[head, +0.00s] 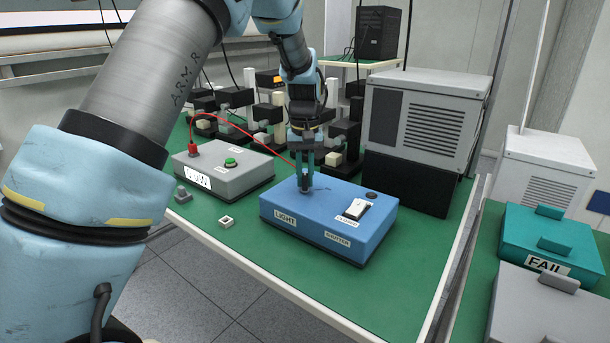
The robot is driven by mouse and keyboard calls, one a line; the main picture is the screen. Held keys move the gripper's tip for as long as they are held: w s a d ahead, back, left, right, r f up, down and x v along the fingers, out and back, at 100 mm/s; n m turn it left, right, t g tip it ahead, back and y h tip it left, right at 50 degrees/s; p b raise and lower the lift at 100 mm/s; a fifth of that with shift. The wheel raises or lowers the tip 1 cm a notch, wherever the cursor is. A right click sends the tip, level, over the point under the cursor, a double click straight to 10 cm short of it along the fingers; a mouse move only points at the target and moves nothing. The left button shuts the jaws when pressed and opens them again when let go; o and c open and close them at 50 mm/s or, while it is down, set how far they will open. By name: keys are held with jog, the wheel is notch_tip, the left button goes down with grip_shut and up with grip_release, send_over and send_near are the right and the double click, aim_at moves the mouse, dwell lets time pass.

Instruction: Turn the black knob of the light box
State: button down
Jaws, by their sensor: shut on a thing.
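The light box (297,225) is a blue box on the green table, labelled LIGHT and SHUTTER on its front. A white rocker switch (356,209) and a dark round part (371,195) sit on the right of its top. My gripper (305,184) points straight down over the left of the top, above the LIGHT label. It is shut on the black knob (305,187), which is mostly hidden between the fingers. How far the knob is turned cannot be seen.
A grey box (222,177) with a green button and red cable stands left. A large grey unit (425,125) stands behind right. The green table front (340,285) is clear. Teal FAIL bin (550,240) is at right.

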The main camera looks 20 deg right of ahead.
aim_at(305, 176)
jog(key=shift+n, duration=0.8)
jog(key=c, duration=0.8)
grip_release()
notch_tip(305, 176, up, 11)
jog(key=shift+f+b, duration=0.1)
jog(key=shift+b, duration=1.1)
